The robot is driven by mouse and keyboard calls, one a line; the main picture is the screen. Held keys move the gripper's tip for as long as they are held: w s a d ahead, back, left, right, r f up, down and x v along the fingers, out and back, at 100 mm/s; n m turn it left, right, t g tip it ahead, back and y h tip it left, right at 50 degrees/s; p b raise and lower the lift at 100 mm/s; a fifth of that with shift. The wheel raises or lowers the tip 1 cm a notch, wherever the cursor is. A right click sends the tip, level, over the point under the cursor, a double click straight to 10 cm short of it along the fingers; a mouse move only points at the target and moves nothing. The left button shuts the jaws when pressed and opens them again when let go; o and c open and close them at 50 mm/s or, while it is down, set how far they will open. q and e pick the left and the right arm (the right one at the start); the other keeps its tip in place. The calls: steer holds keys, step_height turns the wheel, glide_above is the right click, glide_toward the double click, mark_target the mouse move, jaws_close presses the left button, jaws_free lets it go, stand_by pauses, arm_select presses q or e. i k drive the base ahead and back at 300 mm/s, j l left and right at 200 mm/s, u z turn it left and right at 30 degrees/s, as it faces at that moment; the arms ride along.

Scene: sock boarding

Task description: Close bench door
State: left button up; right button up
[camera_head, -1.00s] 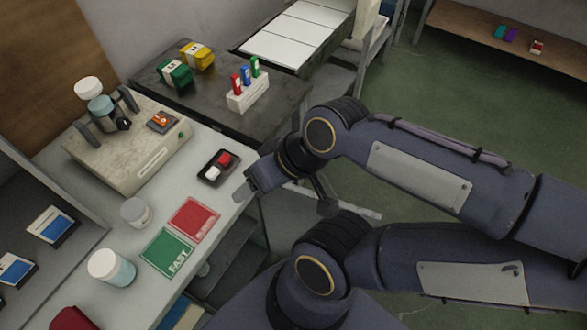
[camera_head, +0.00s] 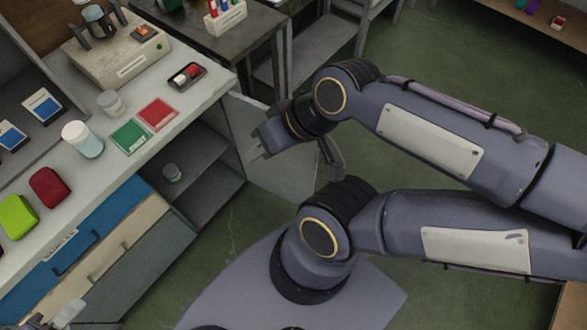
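The bench door (camera_head: 238,122) is a grey panel that stands swung open at the right end of the bench.
The benchtop (camera_head: 75,175) holds jars, red and green cards (camera_head: 156,114), a small black tray (camera_head: 187,76) and a beige device (camera_head: 112,55). Blue and beige drawers (camera_head: 90,225) lie below. A dark table (camera_head: 190,35) stands behind the door. Green floor (camera_head: 400,60) is clear at the back.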

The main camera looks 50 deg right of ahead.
mark_target(290, 175)
steer(key=k+l+u, duration=0.25)
steer(key=k+l, duration=0.15)
steer(key=k+l+u, duration=0.3)
steer(key=k+l, duration=0.15)
steer(key=l+u, duration=0.1)
steer(key=l, duration=0.35)
steer(key=k+l+u, duration=0.15)
steer(key=l, duration=0.25)
steer(key=l+u, duration=0.1)
steer(key=l, duration=0.3)
steer(key=k+l+u, duration=0.1)
steer(key=l, duration=0.3)
steer(key=i+l+u, duration=0.1)
steer(key=l, duration=0.45)
steer(key=i+l+u, duration=0.1)
steer(key=l, duration=0.45)
steer(key=k+l+z, duration=0.15)
steer(key=z, duration=0.2)
